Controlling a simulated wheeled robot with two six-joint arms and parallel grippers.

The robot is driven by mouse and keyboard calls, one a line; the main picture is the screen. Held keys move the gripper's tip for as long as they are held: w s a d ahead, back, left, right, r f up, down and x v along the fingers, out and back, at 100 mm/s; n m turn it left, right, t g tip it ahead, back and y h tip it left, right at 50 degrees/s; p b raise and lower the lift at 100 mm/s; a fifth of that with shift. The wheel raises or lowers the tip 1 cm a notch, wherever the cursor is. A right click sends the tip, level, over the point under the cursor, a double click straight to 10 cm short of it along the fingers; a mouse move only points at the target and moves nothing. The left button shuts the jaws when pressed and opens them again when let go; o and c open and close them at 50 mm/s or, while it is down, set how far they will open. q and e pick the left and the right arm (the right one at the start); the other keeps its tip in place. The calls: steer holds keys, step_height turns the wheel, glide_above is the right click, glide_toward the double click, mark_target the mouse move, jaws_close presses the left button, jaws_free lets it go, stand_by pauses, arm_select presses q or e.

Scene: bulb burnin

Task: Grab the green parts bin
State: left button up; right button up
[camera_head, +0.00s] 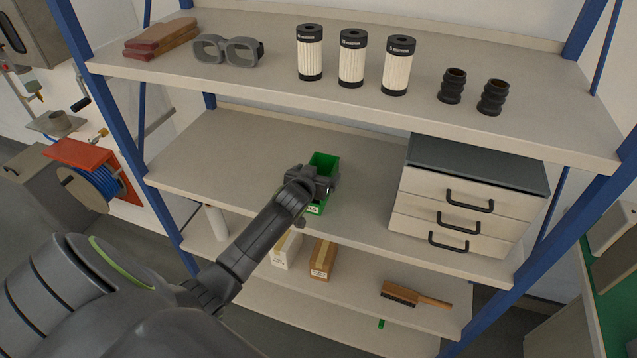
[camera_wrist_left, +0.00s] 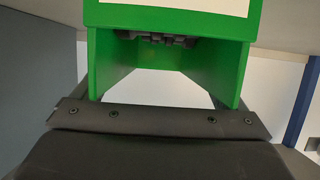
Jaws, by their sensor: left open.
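The green parts bin (camera_head: 323,161) stands on the middle shelf, left of the drawer cabinet, with a white label low on its front. My left gripper (camera_head: 312,180) is open at the front of the bin and covers much of it in the head view. In the left wrist view the bin (camera_wrist_left: 108,62) fills the upper middle, very close, with part of its white label at the top edge. The dark gripper body lies across the bottom there. Whether the fingers touch the bin is hidden. My right gripper is not in view.
A drawer cabinet (camera_head: 468,190) with dark handles stands right of the bin. The shelf left of the bin is clear. The upper shelf (camera_head: 270,72) overhangs, holding goggles (camera_head: 228,50), several filters and black fittings. Boxes (camera_head: 322,259) and a brush (camera_head: 415,295) lie below.

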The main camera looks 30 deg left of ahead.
arm_select(q)
steer(key=c, duration=1.4)
